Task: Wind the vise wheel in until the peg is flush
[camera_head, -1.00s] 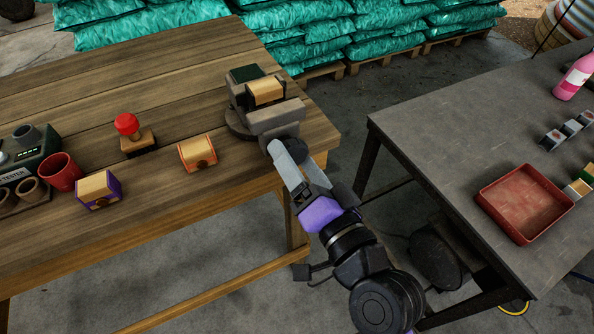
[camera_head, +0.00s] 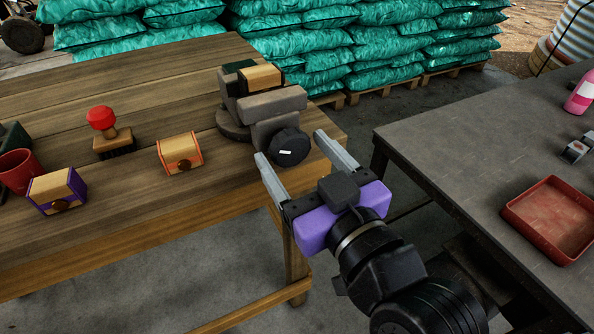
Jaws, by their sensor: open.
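The grey vise (camera_head: 262,106) stands on the right end of the wooden table, with a wooden block showing at its top. Its black wheel (camera_head: 289,147) faces my side and bears a small white mark. My gripper (camera_head: 290,148) is open, its two grey fingers on either side of the wheel in the picture. I cannot tell whether either finger touches the wheel. I cannot make out the peg clearly.
A dark table (camera_head: 450,140) with a red tray (camera_head: 552,220) stands at right, across a gap.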

